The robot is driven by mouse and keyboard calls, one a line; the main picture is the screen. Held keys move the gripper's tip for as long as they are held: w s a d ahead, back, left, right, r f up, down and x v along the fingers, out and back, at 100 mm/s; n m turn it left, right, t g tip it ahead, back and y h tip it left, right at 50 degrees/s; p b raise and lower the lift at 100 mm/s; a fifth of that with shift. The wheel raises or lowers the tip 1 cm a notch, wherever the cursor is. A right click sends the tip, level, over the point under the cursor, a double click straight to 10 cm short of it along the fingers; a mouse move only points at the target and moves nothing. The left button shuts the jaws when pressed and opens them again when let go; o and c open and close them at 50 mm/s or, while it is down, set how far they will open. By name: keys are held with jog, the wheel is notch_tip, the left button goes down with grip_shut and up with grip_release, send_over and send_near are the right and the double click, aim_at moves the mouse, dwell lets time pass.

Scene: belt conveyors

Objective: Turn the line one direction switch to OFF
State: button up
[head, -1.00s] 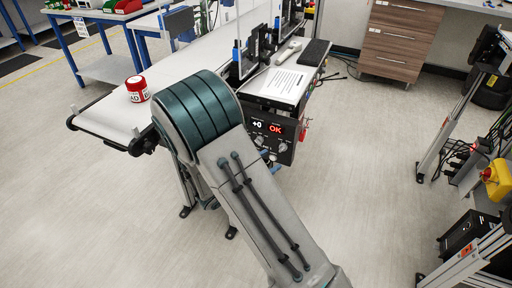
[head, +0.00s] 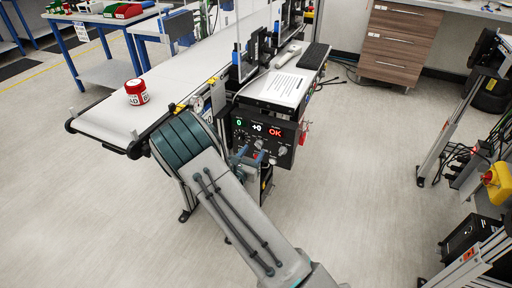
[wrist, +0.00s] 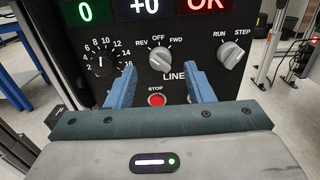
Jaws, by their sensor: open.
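The black control panel (head: 283,155) hangs under the conveyor's end shelf. In the wrist view, the direction switch (wrist: 160,59) is a grey knob under the marks REV, OFF and FWD, with LINE printed below it. The right finger hides the print after LINE. In the head view, my gripper (head: 249,157) is in front of the panel's lower left.
A red STOP button (wrist: 156,100) sits below the switch, between the fingers. A numbered dial (wrist: 104,62) is at left and a RUN/STEP knob (wrist: 231,54) at right. Displays read 0, +0 and OK. A red jar (head: 136,92) stands on the white belt (head: 112,118).

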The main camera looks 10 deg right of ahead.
aim_at(257, 146)
jog(key=shift+x, duration=1.85)
jog(key=c, duration=1)
